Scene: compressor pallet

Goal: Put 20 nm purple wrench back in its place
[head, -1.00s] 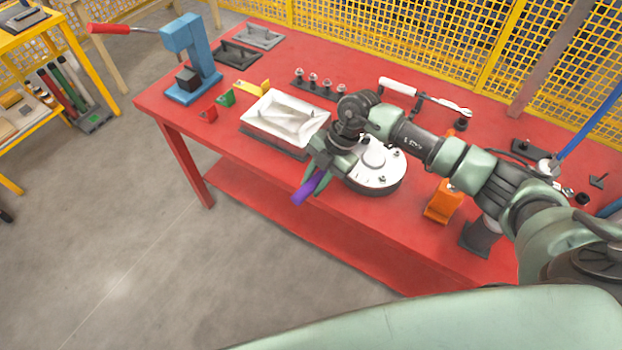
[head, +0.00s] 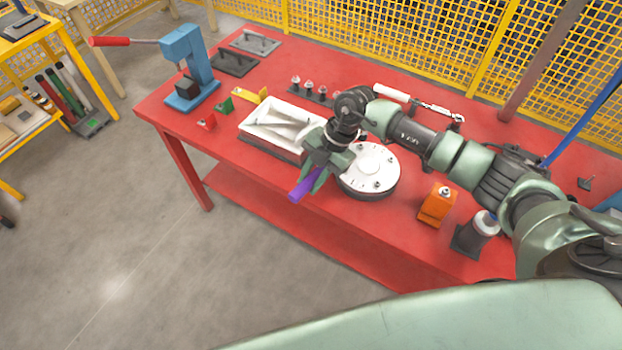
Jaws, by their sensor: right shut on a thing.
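The purple wrench (head: 302,190) shows as a short purple handle end sticking out below my right gripper (head: 318,176), at the table's front edge. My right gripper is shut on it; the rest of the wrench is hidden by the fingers. Small holders in red (head: 207,123), green (head: 225,106) and yellow (head: 250,96) stand in a row left of the white tray. An orange holder (head: 437,206) stands at the right front. I see no purple holder. My left gripper is not in view.
A white tray (head: 262,131) and a round white-topped part (head: 372,168) flank my right gripper. A blue press (head: 190,65) with a red-handled lever stands at the table's left end. A white-handled torque wrench (head: 392,92) lies at the back. Yellow mesh fencing is behind the red table.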

